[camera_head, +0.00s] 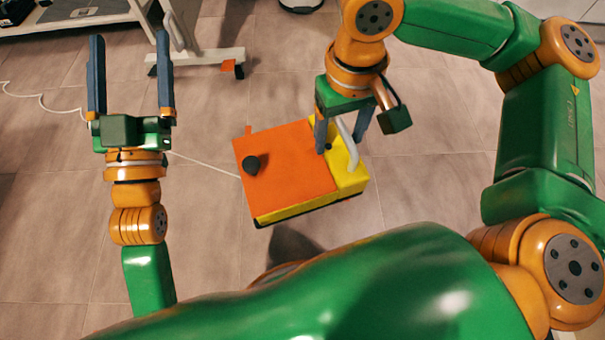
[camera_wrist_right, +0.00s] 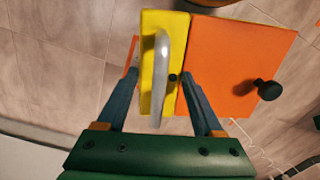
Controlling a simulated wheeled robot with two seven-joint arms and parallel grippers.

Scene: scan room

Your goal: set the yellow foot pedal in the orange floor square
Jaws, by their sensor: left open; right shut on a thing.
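The yellow foot pedal (camera_head: 351,182) is a yellow box with a broad orange top plate and a black knob. A pale curved handle stands at its yellow end. My right gripper (camera_head: 342,132) is shut on the pedal at that handle, and its fingers flank the handle in the right wrist view (camera_wrist_right: 160,85). A small orange piece (camera_head: 248,130), perhaps the floor square, shows past the pedal's far left corner. An orange strip (camera_wrist_right: 131,55) shows beside its yellow end. The pedal hides the rest. Its height above the floor is unclear. My left gripper (camera_head: 130,75) is open and empty.
A white wheeled frame (camera_head: 190,57) stands at the back left, with an orange-tipped foot. A thin white cable (camera_head: 205,163) runs over the tiles to the pedal's left side. The tiled floor right of the pedal is clear.

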